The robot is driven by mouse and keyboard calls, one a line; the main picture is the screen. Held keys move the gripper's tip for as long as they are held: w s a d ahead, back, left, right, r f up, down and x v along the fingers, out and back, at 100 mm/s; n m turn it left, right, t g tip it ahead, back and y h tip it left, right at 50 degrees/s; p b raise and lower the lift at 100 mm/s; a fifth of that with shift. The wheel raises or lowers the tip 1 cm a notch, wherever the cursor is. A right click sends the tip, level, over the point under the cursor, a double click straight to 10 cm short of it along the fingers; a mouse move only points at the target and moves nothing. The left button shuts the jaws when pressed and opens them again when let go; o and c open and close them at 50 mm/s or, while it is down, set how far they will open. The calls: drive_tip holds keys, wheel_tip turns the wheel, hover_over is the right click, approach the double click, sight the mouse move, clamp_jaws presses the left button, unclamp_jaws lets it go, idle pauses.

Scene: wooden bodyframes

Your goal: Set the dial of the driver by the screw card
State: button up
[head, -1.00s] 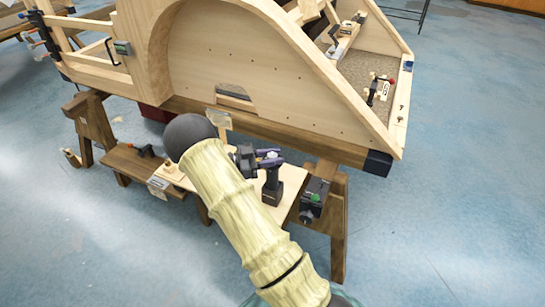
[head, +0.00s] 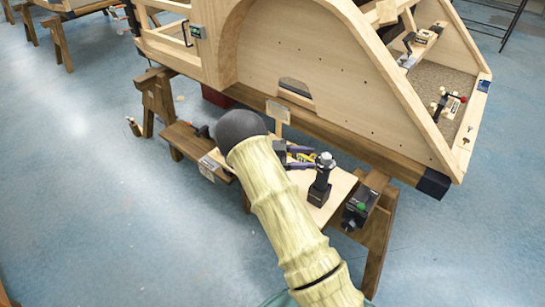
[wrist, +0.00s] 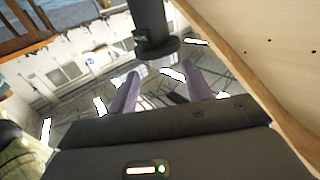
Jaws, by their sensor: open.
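The driver (head: 320,183) is dark with a grey top and stands upright on a pale board (head: 340,187). In the wrist view the driver (wrist: 153,28) hangs from the top of the picture, its wide dark collar just beyond my fingertips. My gripper (head: 308,158) is open with two purple-grey fingers, just left of the driver's upper part. The fingers also show in the wrist view (wrist: 160,72), apart, with nothing held between them. I cannot tell whether they touch the driver. A small pale card (head: 279,112) stands behind my arm; its print is unreadable. The dial's marks are unreadable.
A large wooden bodyframe (head: 300,60) rests on a dark beam above and behind the driver. A black box with a green button (head: 360,207) sits right of the board. A lower wooden shelf (head: 185,138) with a white label (head: 208,168) is at the left. The blue floor is open in front.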

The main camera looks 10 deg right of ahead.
drive_tip(key=v, duration=1.1)
drive_tip(key=w+d+r+n+t+y, duration=0.5)
drive_tip(key=w+r+n+t+y, duration=0.45)
drive_tip(key=t, duration=0.65)
drive_tip(key=s+a+f+n+g+y, duration=0.2)
drive_tip(key=s+n+g+y, duration=0.3)
drive_tip(key=s, duration=1.2)
drive_tip(key=s+a+f+n+g+y, duration=0.1)
drive_tip(key=s+f+n+g+y, duration=0.45)
drive_tip(key=s, duration=1.05)
wheel_tip(320, 180, up, 23)
drive_tip(key=n+t+h+p, duration=0.1)
drive_tip(key=h+p, duration=0.1)
drive_tip(key=p, duration=1.7)
drive_tip(key=shift+a+f+t+h, duration=0.2)
drive_tip(key=shift+a+t+h, duration=0.1)
drive_tip(key=shift+a+t, duration=0.05)
